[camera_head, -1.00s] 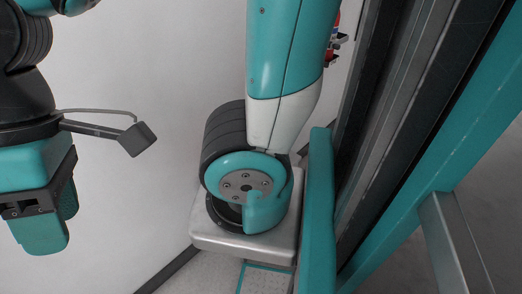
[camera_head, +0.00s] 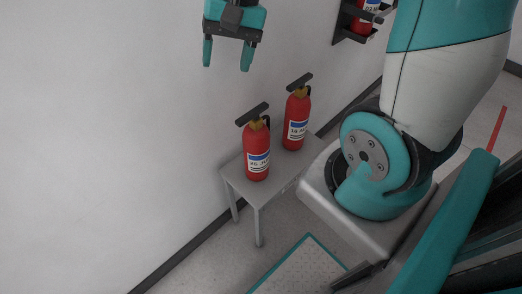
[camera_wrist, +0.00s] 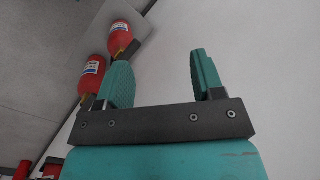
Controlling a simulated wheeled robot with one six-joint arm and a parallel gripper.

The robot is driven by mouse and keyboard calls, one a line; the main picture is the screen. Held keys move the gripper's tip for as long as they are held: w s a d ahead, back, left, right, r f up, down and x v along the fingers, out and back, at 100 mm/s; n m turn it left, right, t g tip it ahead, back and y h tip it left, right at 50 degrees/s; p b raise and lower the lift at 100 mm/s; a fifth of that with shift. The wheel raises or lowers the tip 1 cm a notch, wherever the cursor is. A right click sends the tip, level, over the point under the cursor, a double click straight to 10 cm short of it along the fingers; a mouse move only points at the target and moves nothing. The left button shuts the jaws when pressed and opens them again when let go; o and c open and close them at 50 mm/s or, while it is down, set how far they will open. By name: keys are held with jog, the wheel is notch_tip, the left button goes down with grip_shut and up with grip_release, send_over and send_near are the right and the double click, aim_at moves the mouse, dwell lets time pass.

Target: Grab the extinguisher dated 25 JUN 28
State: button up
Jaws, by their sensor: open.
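Two red extinguishers with black handles stand upright on a small grey table in the head view. The nearer, left extinguisher (camera_head: 257,152) has a white and blue label whose date seems to begin with 25; the rest is too small to read. The right extinguisher (camera_head: 296,120) has a similar label that seems to begin with 15. My gripper (camera_head: 227,65) is open and empty, above and a little left of both, apart from them. In the wrist view my gripper (camera_wrist: 163,78) has nothing between its fingers; extinguishers (camera_wrist: 91,74) and (camera_wrist: 120,38) show beyond the left finger.
The grey table (camera_head: 238,178) stands by the white wall (camera_head: 90,130). Another extinguisher (camera_head: 364,18) hangs in a black wall bracket (camera_head: 352,37) at upper right. More red objects (camera_wrist: 22,170) show at the wrist view's lower left.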

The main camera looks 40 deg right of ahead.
aim_at(257, 108)
jog(key=w+d+f+m, duration=0.2)
jog(key=d+f+m, duration=0.1)
jog(key=d+m, duration=0.4)
jog(key=w+d+f+m, duration=0.1)
jog(key=d+f+m, duration=0.3)
jog(key=d, duration=0.4)
jog(key=shift+y, duration=0.4)
jog(key=x, duration=1)
jog(key=shift+w+d+f+b, duration=0.25)
jog(key=shift+f+b, duration=0.15)
jog(key=shift+f, duration=0.1)
jog(key=shift+x, duration=3.2)
jog(key=shift+r, duration=0.1)
jog(key=shift+c, duration=0.3)
grip_shut()
